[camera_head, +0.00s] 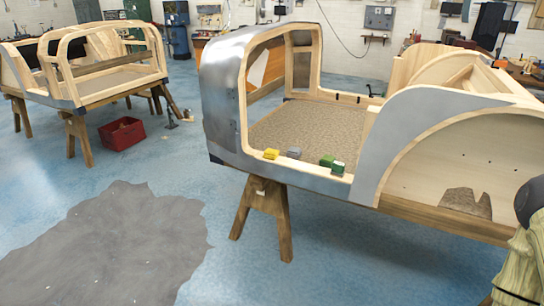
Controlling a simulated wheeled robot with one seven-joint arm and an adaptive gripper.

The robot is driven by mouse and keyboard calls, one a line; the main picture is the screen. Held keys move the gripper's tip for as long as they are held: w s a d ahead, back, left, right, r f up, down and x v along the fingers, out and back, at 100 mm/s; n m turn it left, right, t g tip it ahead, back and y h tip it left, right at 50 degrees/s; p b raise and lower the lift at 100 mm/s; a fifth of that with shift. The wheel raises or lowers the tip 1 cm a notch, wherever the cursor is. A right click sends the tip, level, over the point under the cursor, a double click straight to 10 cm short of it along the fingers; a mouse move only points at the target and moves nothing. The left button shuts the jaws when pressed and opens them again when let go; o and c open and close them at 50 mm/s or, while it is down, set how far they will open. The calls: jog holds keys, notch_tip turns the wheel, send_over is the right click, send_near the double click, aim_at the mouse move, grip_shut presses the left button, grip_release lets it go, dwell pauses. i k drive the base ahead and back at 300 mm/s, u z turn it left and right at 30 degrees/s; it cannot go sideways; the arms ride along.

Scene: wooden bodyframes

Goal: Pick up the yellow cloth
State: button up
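The yellow cloth (271,154) is a small folded block. It lies on the light wooden sill of the near car bodyframe (345,183), close to the sill's left end. A grey folded cloth (293,153) lies just to its right. Farther right along the sill are a green folded cloth (327,160) and a green-and-white one (338,168), side by side. Nothing covers the yellow cloth in this view. My gripper is not in view.
A wooden trestle (264,208) stands under the near bodyframe. The blue floor to its left is open, with a flat grey patch (115,245). Another bodyframe (85,65) stands at back left, with a red crate (122,134) beside its trestle. A yellowish object with a dark round part fills the lower right edge.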

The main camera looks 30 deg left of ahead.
aim_at(271, 154)
jog(key=z, duration=1.9)
jog(key=i, duration=2.95)
jog(key=u, duration=4.3)
jog(key=i, duration=1.5)
jog(key=z, duration=0.05)
